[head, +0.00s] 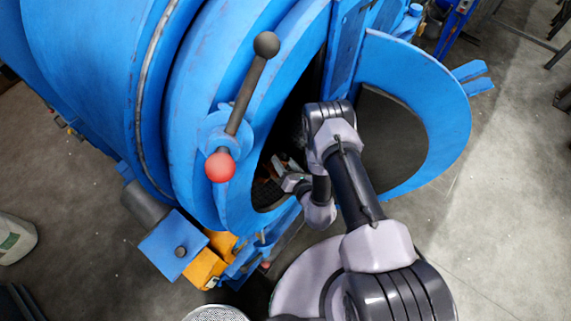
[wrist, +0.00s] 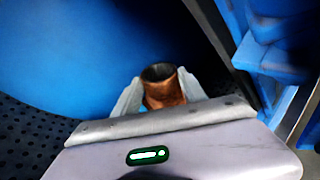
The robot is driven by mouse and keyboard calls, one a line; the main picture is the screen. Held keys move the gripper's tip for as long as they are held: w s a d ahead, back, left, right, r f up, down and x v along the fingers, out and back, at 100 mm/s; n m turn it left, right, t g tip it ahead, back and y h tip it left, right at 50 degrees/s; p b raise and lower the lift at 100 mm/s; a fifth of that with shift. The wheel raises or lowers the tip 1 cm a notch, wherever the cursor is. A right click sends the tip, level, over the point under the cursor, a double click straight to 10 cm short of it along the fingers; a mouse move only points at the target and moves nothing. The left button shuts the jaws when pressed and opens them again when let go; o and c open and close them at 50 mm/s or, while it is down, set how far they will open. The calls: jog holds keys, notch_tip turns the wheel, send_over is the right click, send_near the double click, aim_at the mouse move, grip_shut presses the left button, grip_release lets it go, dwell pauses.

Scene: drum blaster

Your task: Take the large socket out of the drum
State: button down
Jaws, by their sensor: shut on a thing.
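The large socket (wrist: 164,91) is a copper-brown cylinder with a dark open end, seen in the wrist view. My gripper (wrist: 160,97) is shut on it, with one grey finger on each side. The lower part of the socket is hidden behind the gripper body. The blue drum (head: 225,80) stands at the left and centre of the head view. My arm reaches into its dark round opening (head: 268,190). In the head view the gripper end is dim inside the opening, and I cannot make out the socket there.
A blue ring-shaped door (head: 440,90) stands swung open at the right. A lever (head: 240,100) with a black knob and a red knob (head: 220,167) sticks out left of the opening. In the wrist view, a dark perforated surface (wrist: 30,135) and a blue wall (wrist: 90,50) lie close by.

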jog(key=s+f+b, duration=0.1)
jog(key=s+a+f+b, duration=0.1)
jog(key=f+b, duration=0.1)
jog(key=s+a+f+b, duration=0.1)
jog(key=f, duration=0.1)
jog(key=shift+a+f, duration=0.2)
dwell(0.3)
